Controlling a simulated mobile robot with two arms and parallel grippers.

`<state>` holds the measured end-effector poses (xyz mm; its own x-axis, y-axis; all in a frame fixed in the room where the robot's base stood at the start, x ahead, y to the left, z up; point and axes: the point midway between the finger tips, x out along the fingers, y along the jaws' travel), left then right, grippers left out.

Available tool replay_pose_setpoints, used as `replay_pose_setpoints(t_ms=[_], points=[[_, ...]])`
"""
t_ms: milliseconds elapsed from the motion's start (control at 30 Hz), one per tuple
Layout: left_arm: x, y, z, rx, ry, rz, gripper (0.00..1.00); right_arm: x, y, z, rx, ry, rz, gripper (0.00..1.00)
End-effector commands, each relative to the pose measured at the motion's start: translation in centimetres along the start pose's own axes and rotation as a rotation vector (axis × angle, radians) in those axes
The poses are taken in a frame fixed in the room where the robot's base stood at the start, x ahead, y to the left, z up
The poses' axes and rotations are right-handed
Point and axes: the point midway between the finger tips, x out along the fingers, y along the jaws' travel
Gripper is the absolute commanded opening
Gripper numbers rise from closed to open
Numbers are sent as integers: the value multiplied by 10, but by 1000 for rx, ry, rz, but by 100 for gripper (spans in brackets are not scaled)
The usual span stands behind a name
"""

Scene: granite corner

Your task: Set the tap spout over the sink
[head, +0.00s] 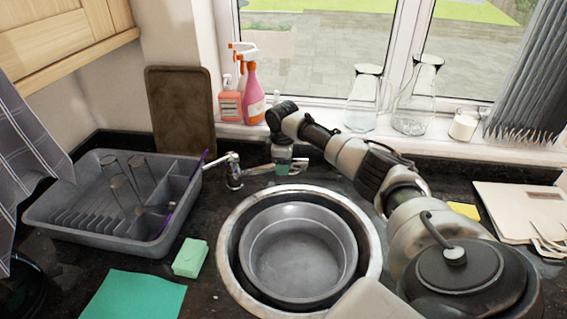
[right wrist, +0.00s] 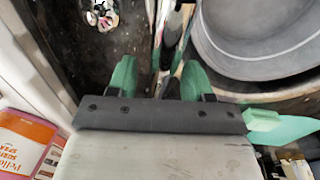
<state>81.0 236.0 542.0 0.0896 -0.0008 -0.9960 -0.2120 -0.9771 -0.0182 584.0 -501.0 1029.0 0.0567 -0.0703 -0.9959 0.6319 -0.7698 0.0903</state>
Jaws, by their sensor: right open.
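The chrome tap (head: 233,174) stands on the dark counter behind the sink, left of its centre. Its spout (head: 259,170) points right, running along behind the sink's back rim rather than over the bowl. The round sink (head: 237,265) has a pale metal rim and a grey round basin (head: 303,253) inside it, also in the right wrist view (right wrist: 258,40). My right gripper (head: 284,168) reaches down at the spout. Its green-tipped fingers are apart (right wrist: 157,80), with a narrow strip, likely the spout, between or just beyond them; contact is unclear. My left gripper is out of view.
A grey dish rack (head: 88,225) with glasses stands left of the tap. A green sponge (head: 190,258) and teal cloth (head: 135,296) lie left of the sink. Spray bottles (head: 254,95) and glass carafes (head: 364,98) line the windowsill. A brown board (head: 181,108) leans behind.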

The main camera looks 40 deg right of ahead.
Motion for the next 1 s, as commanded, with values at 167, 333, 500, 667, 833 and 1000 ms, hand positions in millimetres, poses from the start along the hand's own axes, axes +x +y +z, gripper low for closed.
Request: replay_pose_setpoints(t_ms=[167, 333, 500, 667, 833, 1000], points=[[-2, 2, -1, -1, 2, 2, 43, 11, 0, 0, -1, -1, 0, 51], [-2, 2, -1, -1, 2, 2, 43, 12, 0, 0, -1, 0, 0, 51], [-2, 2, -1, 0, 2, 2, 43, 12, 0, 0, -1, 0, 0, 38], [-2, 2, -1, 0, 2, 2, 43, 12, 0, 0, -1, 0, 1, 14], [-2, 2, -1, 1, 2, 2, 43, 12, 0, 0, -1, 0, 1, 0], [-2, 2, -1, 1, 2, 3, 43, 11, -1, -2, 0, 1, 0, 0]])
